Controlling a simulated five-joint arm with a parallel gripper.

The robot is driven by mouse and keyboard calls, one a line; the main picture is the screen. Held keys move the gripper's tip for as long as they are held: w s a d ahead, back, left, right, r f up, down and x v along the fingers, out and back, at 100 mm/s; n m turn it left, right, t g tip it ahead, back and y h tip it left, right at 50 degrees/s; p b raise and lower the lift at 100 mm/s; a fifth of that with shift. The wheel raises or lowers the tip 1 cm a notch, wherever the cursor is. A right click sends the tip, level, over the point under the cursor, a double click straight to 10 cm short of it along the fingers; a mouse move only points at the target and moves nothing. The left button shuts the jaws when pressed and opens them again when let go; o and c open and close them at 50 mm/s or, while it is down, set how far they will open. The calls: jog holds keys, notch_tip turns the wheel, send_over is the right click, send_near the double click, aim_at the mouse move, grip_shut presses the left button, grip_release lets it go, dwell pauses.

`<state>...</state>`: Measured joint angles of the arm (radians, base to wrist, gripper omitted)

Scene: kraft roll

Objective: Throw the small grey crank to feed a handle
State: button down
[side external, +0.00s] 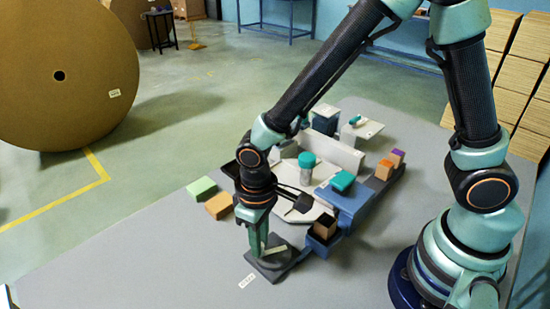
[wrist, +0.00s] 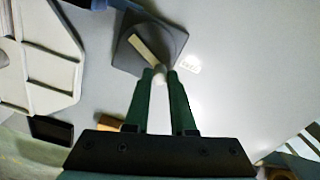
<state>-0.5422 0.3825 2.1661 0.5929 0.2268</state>
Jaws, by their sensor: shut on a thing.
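The crank is a pale bar (wrist: 146,46) on a dark grey square base (wrist: 178,32) in the wrist view. Its pale knob end is between the fingertips of my gripper (wrist: 160,76), which is shut on it. In the side view, my gripper (side external: 258,248) points straight down over the base (side external: 283,263), and part of the bar (side external: 276,248) shows to the right of the fingers. The fingers hide the rest of the crank there.
A pale machine tray (side external: 303,204) stands behind the base, with a grey and teal jar (side external: 306,170) on it. A dark bin (side external: 322,240) with a brown block is close on the right. Green (side external: 202,188) and orange (side external: 219,205) blocks lie left. The front table is clear.

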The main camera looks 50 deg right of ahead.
aim_at(264, 260)
jog(key=n, duration=0.2)
jog(key=s+n, duration=0.1)
jog(key=n, duration=0.2)
jog(key=shift+s+a+n, duration=0.1)
jog(key=shift+a+n, duration=0.05)
jog(key=shift+n, duration=0.15)
dwell(0.4)
jog(key=c, duration=0.8)
grip_release()
jog(key=shift+o, duration=0.2)
notch_tip(264, 260, up, 12)
jog(key=shift+r, duration=0.1)
